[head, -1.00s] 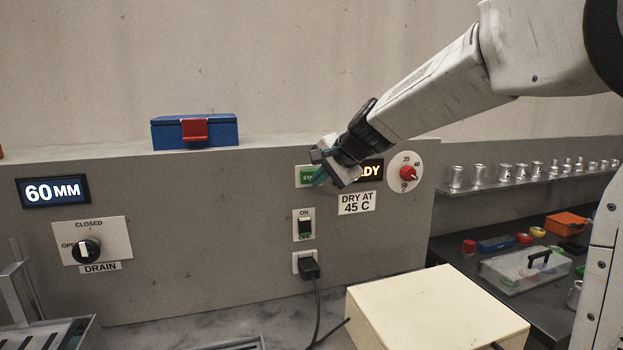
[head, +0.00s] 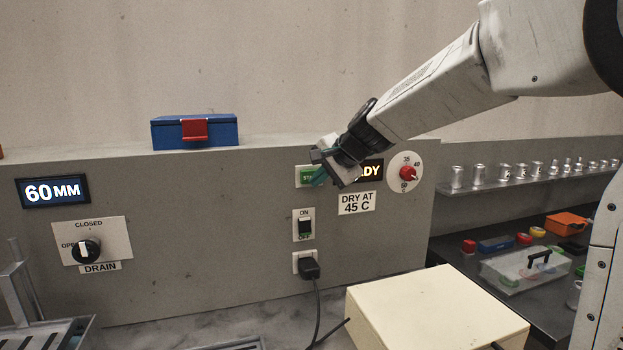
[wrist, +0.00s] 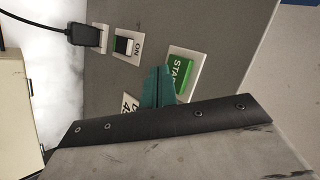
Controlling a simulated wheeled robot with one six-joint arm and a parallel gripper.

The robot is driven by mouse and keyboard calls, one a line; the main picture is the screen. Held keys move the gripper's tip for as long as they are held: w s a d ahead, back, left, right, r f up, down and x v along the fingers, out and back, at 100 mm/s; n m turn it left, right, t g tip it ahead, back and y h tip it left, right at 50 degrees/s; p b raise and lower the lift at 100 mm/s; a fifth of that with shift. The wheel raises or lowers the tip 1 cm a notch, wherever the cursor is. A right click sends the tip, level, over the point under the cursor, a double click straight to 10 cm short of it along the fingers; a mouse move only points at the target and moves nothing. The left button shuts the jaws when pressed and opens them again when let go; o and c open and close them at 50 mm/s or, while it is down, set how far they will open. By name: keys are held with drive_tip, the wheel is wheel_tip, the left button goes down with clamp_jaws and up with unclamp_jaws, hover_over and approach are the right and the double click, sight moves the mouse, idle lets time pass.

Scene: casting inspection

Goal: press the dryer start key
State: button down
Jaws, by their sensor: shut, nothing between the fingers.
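The green start key (head: 307,175) sits on a pale plate on the grey panel, left of the lit display (head: 371,170), which reads "...DY". My gripper (head: 319,179) is shut and empty, in front of the key's right part and the display's left part. In the wrist view the key (wrist: 180,72) shows its lettering partly, and my teal fingertips (wrist: 157,84) are close beside its edge. I cannot tell whether they touch it.
A temperature dial (head: 406,173) is right of the display. Below are a "DRY AT 45 C" label (head: 357,203), an on/off switch (head: 305,226) and a plugged-in black plug (head: 309,267). A blue box (head: 195,131) stands on the panel's top. A cream box (head: 430,310) is in front.

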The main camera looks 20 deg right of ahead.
idle(0.3)
drive_tip(key=shift+w, duration=0.45)
drive_tip(key=shift+w, duration=0.35)
idle(0.5)
drive_tip(key=shift+s, duration=0.8)
drive_tip(key=shift+s, duration=0.1)
drive_tip(key=shift+s, duration=2.4)
